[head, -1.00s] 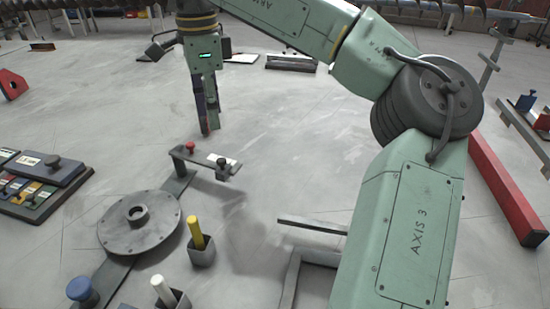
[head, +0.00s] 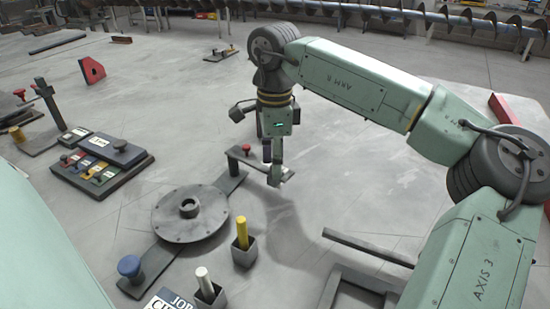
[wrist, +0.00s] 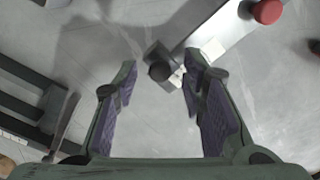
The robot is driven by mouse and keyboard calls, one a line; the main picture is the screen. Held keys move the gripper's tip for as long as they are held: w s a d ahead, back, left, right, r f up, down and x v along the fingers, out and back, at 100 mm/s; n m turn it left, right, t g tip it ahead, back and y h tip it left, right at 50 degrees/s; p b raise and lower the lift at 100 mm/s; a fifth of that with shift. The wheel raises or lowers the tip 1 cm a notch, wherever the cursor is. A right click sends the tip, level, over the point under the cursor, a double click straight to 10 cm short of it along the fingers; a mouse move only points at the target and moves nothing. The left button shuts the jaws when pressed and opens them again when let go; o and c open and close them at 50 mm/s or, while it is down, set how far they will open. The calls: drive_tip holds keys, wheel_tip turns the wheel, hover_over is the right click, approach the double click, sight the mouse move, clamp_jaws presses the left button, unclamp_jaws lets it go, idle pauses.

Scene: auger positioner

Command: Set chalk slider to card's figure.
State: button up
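A short grey bar (head: 252,160) with a red knob (head: 246,149) at one end and a pale label strip stands beyond the round disc. In the wrist view, a dark round knob on a small block (wrist: 160,72) sits at the bar's pale strip (wrist: 178,78). My gripper (head: 275,178) is over that end of the bar. Its fingers are apart and empty, with the dark knob between the tips in the wrist view; whether they touch it I cannot tell. A job card (head: 172,302) is partly in view at the bottom edge; its figure cannot be read.
A round grey disc (head: 190,212) has a flat arm with a blue knob (head: 129,267). A yellow stick (head: 242,232) and a white stick (head: 204,281) stand in dark cups. A panel with coloured tags (head: 97,170) lies left. A dark frame (head: 365,250) stands right.

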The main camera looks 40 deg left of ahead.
drive_tip(key=shift+c, duration=0.5)
clamp_jaws()
idle(0.4)
